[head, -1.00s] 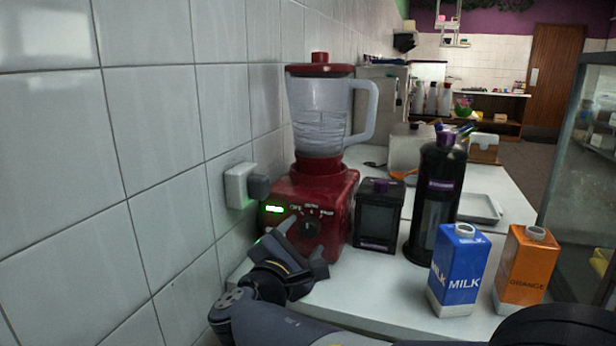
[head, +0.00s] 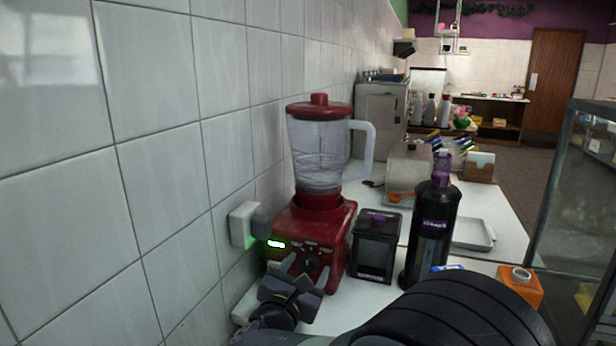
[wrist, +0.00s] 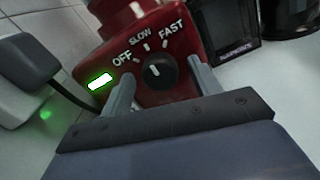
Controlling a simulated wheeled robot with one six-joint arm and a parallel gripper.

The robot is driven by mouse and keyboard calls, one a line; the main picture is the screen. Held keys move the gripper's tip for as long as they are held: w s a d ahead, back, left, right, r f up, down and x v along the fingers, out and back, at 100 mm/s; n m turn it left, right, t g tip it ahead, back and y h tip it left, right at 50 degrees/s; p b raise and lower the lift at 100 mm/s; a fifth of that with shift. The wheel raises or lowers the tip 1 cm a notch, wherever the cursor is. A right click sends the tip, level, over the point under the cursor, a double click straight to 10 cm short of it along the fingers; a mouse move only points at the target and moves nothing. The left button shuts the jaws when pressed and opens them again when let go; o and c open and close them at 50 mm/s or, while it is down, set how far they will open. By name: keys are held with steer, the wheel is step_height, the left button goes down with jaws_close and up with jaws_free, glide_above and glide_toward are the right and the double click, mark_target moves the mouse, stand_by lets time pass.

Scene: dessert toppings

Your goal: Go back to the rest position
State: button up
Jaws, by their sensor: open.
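My gripper (head: 291,268) is low at the left end of the counter, in front of the red blender base (head: 325,225). In the wrist view my gripper (wrist: 158,78) has its two fingers apart, with nothing between them. The black dial (wrist: 160,71) on the blender shows beyond and between the fingers, with the labels OFF, SLOW and FAST around it. A small display (wrist: 100,81) beside it glows green-white. The blender jar (head: 325,150) stands upright with its red lid on. I cannot tell whether a fingertip touches the blender.
A wall plug (head: 243,225) is left of the blender. A dark box (head: 376,245) and a black bottle (head: 428,235) stand to its right. The tiled wall (head: 170,190) is close on the left.

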steer(key=shift+r+n+p, duration=0.25)
steer(key=shift+n+p, duration=0.45)
steer(key=shift+p, duration=0.1)
steer(key=s+a+m+g+p, duration=0.1)
steer(key=s, duration=0.9)
steer(key=shift+s+a+h, duration=0.3)
steer(key=shift+a+h, duration=0.1)
